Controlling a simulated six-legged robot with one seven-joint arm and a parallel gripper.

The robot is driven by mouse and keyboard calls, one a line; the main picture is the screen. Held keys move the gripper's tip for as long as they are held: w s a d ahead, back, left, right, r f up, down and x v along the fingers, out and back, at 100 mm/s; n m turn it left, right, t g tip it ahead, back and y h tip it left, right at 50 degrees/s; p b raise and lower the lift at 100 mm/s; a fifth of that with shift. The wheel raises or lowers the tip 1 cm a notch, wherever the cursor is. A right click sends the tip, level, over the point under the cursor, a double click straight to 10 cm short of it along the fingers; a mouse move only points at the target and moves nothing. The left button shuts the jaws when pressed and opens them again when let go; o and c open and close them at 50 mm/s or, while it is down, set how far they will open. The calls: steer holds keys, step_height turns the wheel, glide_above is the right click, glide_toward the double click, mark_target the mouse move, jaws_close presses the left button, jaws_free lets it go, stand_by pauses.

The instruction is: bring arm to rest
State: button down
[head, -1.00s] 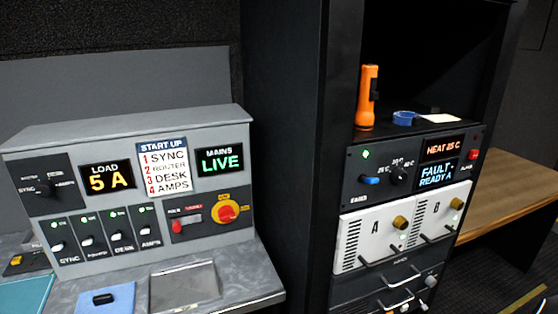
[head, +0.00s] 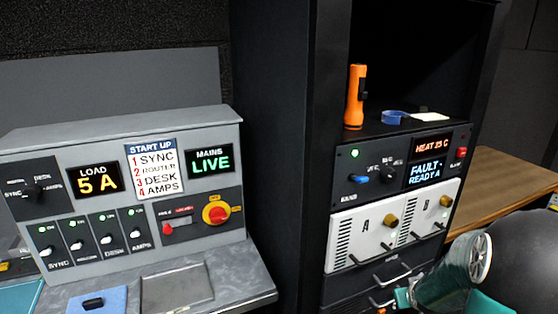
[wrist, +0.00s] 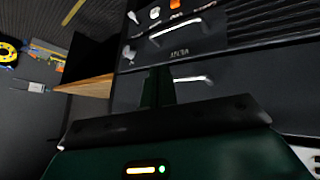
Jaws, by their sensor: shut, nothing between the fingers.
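My gripper (wrist: 159,74) shows in the wrist view as two dark green fingers pressed together, shut and empty. It points at the dark lower part of the equipment rack, below a panel with knobs (wrist: 175,22) and beside a drawer handle (wrist: 192,79). I cannot tell how far the fingertips are from the rack front. In the head view a green and grey part of my arm (head: 455,275) is at the lower right, in front of the rack's lower right side. The fingers are not clear in that view.
The rack holds an orange flashlight (head: 355,97), blue tape roll (head: 394,117) and white modules (head: 358,235). A grey console (head: 110,140) stands left, showing LIVE. A wooden bench (head: 500,185) is right of the rack. Dark floor with loose items (wrist: 35,88) lies left in the wrist view.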

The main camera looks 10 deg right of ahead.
steer(key=s+a+r+y, duration=0.1)
steer(key=s+a+r, duration=0.2)
steer(key=a+r, duration=0.5)
steer(key=s+a+r, duration=0.3)
steer(key=a+r, duration=0.4)
steer(key=s+a+r+g+y, duration=0.1)
steer(key=s+a+r, duration=0.2)
steer(key=s+a, duration=0.3)
steer(key=s+a+r+n+y, duration=0.1)
steer(key=s+a+r, duration=0.2)
steer(key=s+a, duration=0.3)
steer(key=shift+s+g+y, duration=0.3)
steer(key=shift+s+g, duration=0.1)
steer(key=shift+s, duration=0.35)
